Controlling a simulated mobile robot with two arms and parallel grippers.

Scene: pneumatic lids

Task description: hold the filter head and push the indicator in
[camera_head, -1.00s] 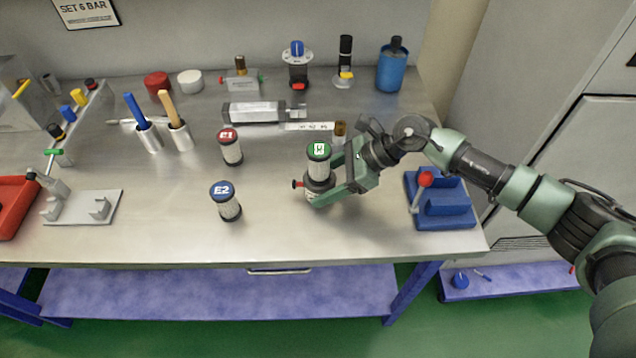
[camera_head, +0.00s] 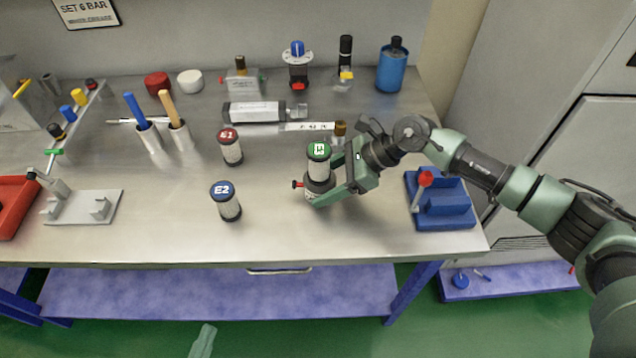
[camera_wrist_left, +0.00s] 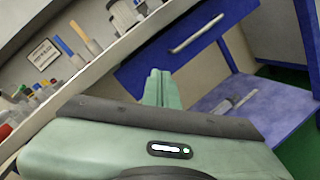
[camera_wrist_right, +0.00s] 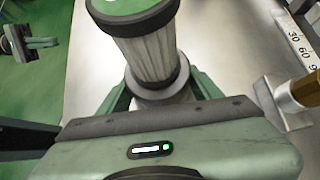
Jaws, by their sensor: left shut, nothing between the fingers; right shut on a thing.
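The filter head (camera_head: 313,194) is a pale grey body standing on the table right of centre. A filter element with a green cap (camera_head: 319,150) stands on it; both also show in the right wrist view, the pleated element (camera_wrist_right: 155,55) above the grey head (camera_wrist_right: 165,98). The red indicator (camera_head: 296,184) sticks out from the head's left side. My right gripper (camera_head: 320,192) is shut on the filter head from the right. My left gripper (camera_head: 206,332) is low at the bottom edge, in front of the table; its fingers (camera_wrist_left: 161,88) are shut and empty.
Loose elements E1 (camera_head: 231,149) and E2 (camera_head: 227,203) stand left of the head. A blue block with a red-knobbed lever (camera_head: 446,202) is at the right. The table's front edge (camera_head: 200,262) lies between my left gripper and the head. The front centre tabletop is clear.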

